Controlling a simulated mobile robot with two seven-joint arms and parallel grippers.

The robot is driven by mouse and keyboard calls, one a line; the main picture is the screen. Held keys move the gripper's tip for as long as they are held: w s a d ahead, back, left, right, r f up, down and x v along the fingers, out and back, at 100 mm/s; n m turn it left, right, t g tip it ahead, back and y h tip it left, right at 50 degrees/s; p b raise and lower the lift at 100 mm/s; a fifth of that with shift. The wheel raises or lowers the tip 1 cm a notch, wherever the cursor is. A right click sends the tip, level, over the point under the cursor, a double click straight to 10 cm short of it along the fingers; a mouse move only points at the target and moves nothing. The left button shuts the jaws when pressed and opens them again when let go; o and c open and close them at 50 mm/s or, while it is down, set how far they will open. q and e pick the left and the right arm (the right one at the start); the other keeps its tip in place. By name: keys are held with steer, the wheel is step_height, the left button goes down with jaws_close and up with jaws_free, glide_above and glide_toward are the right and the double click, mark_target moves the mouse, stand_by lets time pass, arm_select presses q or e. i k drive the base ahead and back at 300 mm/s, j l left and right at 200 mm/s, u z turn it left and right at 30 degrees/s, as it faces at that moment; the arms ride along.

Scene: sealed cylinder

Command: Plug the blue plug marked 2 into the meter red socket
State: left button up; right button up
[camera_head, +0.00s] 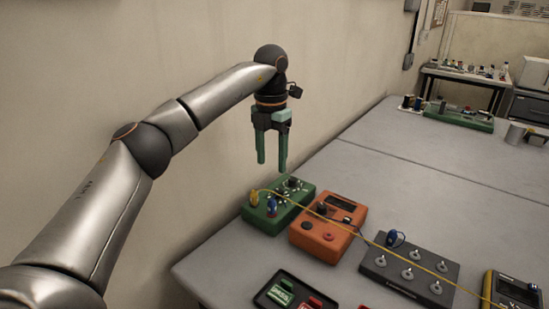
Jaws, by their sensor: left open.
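A blue plug (272,206) stands upright on the green box (259,221), beside a yellow plug. Another blue plug (392,238) stands on the dark grey box (376,262). The mark 2 cannot be read on either. An orange box (350,220) with a dark display, a black knob and a red round part (329,237) sits between them. A yellow-edged device (515,291) is cut off at the lower right. I cannot tell which is the meter. My left gripper (271,166) is open and empty, above and behind the green box. My right gripper is out of view.
A yellow cable (345,230) runs across the boxes to the right. A black tray (265,296) with green and red pieces lies at the front. Another green box (460,119) and a grey cup (515,133) stand farther back. The table middle is clear; a wall runs along the left.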

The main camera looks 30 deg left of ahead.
mark_target(392, 236)
steer(key=k, duration=1)
